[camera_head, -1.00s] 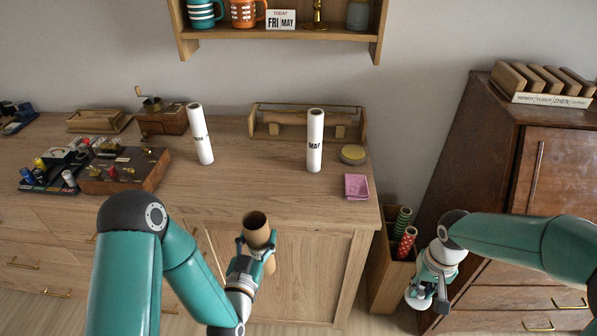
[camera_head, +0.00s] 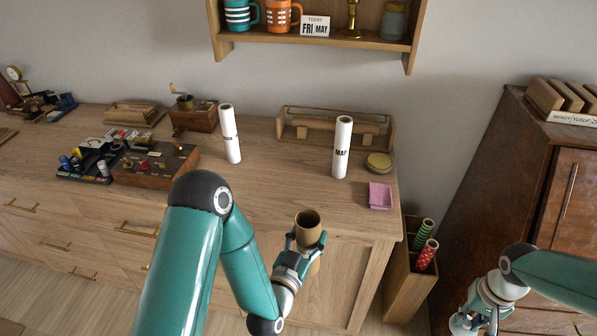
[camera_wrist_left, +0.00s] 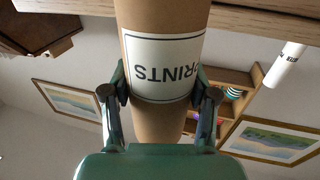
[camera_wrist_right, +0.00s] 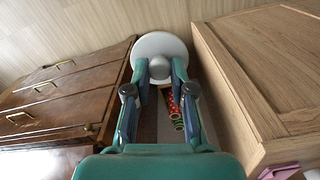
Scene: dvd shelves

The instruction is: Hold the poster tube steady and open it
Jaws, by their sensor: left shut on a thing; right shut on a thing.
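The brown cardboard poster tube (camera_head: 308,222) stands roughly upright in front of the counter, its dark open top end facing up. My left gripper (camera_head: 304,240) is shut around it. In the left wrist view, the tube's white "PRINTS" label (camera_wrist_left: 163,68) shows upside down between my left gripper's fingers (camera_wrist_left: 162,95). My right gripper (camera_wrist_right: 160,75) is shut on a white round cap (camera_wrist_right: 160,45), clear of the tube. In the head view, the right gripper (camera_head: 474,318) is low at the right, with the cap partly hidden.
Two white rolls (camera_head: 230,135) (camera_head: 342,148) stand on the counter (camera_head: 270,185). A pink cloth (camera_head: 380,196) and a round tin (camera_head: 378,163) lie near its right end. A wooden bin (camera_head: 405,275) with red and green rolls stands between counter and dark cabinet (camera_head: 520,170).

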